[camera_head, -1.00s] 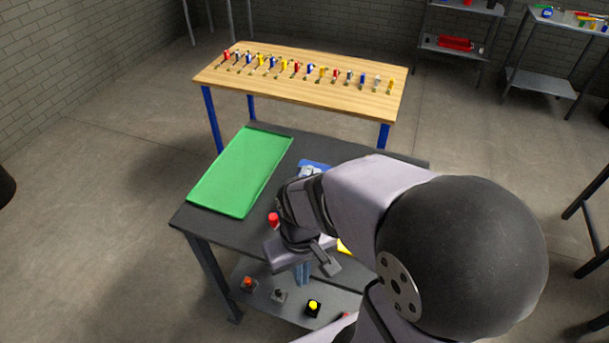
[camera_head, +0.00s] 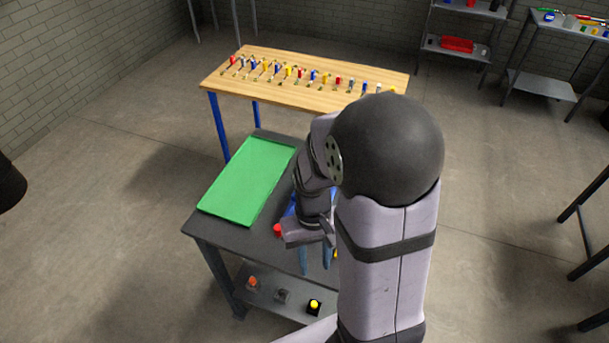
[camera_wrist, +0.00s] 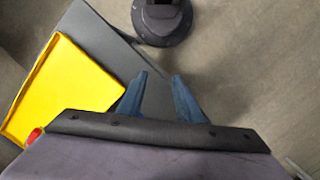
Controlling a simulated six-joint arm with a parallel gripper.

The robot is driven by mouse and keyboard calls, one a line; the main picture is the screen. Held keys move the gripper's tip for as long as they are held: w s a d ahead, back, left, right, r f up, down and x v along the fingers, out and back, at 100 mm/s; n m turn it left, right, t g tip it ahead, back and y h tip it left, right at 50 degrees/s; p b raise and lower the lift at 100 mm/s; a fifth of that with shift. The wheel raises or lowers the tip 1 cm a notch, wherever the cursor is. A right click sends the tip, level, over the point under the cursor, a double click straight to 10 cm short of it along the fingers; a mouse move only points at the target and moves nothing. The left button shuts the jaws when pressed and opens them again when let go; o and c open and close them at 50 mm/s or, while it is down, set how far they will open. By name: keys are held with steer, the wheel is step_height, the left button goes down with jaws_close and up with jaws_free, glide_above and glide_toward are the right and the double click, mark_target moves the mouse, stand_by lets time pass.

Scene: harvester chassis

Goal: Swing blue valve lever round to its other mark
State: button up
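I cannot make out the blue valve lever in either view; my arm hides part of the dark worktable (camera_head: 222,232). A small blue piece (camera_head: 291,208) shows beside my arm on that table in the head view, but I cannot tell what it is. My gripper (camera_head: 316,262) points down near the table's front edge. In the wrist view its two blue-grey fingers (camera_wrist: 158,85) stand apart with nothing between them.
A green tray (camera_head: 236,214) lies on the table's left side, with a red knob (camera_head: 277,230) near it. The wrist view shows a yellow tray (camera_wrist: 88,85). Several buttons, one yellow (camera_head: 314,304), sit on a lower shelf. A wooden table (camera_head: 250,88) with several coloured pegs stands behind.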

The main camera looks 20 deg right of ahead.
steer(key=w+d+r+m, duration=0.1)
steer(key=w+d+r, duration=0.1)
steer(key=w, duration=0.4)
steer(key=w+d+r+m+t+p, duration=0.1)
steer(key=w+d+r+m, duration=0.1)
steer(key=w, duration=0.5)
steer(key=w+d+r+m+t, duration=0.1)
steer(key=w+d+r, duration=0.1)
steer(key=w+r, duration=0.2)
steer(key=shift+w+r+m+p, duration=0.2)
steer(key=shift+w, duration=0.65)
steer(key=shift+w+r+m+p, duration=0.15)
steer(key=shift+w+m, duration=0.05)
steer(key=shift+w, duration=0.6)
steer(key=shift+s+r+m, duration=0.15)
steer(key=shift+r+m, duration=0.1)
steer(key=shift+m, duration=0.25)
steer(key=shift+s+m, duration=0.3)
steer(key=shift+s, duration=0.05)
steer(key=shift+s+m, duration=0.1)
steer(key=shift+m, duration=0.4)
steer(key=shift+a+f, duration=0.1)
steer(key=shift+f+p, duration=1.25)
steer(key=shift+f, duration=2.35)
jaws_close()
